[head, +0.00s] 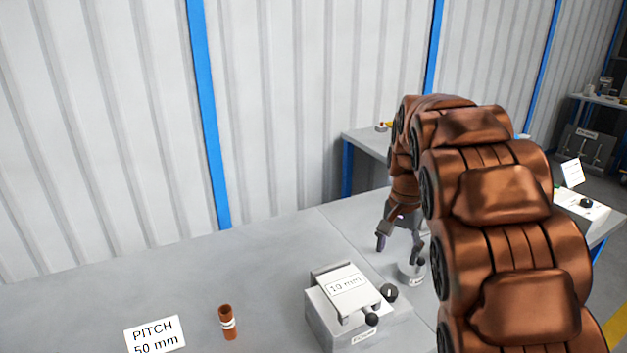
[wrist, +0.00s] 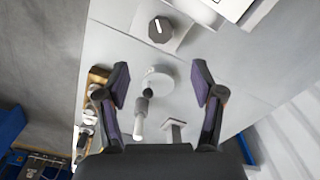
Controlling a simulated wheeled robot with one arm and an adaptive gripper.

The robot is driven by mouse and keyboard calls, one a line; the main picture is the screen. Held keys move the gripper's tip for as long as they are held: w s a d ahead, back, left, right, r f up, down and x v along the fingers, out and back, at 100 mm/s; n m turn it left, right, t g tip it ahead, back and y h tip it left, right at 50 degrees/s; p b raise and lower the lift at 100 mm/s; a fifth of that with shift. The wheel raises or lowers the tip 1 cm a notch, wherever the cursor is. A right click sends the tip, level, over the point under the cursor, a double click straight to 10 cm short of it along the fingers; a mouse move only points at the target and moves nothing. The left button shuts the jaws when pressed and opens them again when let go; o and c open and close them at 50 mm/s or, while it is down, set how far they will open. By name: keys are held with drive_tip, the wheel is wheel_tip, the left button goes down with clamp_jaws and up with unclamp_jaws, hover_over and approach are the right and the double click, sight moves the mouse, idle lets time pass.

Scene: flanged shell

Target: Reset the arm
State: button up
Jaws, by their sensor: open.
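My gripper (head: 400,244) hangs from my bronze arm, pointing down over the right part of the grey bench in the head view. In the wrist view my gripper (wrist: 161,84) has its two dark fingers spread wide, with nothing held between them. A small grey round piece with a dark knob (head: 412,269) stands on the bench just below the fingers. In the wrist view a pale round piece (wrist: 159,77) with a dark-and-grey stem shows between and beyond the fingertips.
A grey box (head: 340,319) with a "10 mm" plate and black knobs stands left of the gripper. An orange tube (head: 228,323) with a white band and a "PITCH 50 mm" card (head: 155,336) are further left. A ribbed wall (head: 120,110) backs the bench (head: 130,275).

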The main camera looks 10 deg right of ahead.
drive_tip(key=s+a+r+n+p, duration=0.1)
drive_tip(key=s+a+n+p, duration=0.1)
drive_tip(key=s, duration=0.9)
drive_tip(key=s+a+r+n+g+p, duration=0.1)
drive_tip(key=s+a+n+p, duration=0.2)
drive_tip(key=s+a, duration=0.3)
drive_tip(key=s+a+r+n+p, duration=0.1)
drive_tip(key=s+a+n+p, duration=0.2)
drive_tip(key=s, duration=1.3)
drive_tip(key=shift+a+r+n+g, duration=0.15)
drive_tip(key=shift+a+n+g, duration=0.25)
drive_tip(key=shift+a+n, duration=0.15)
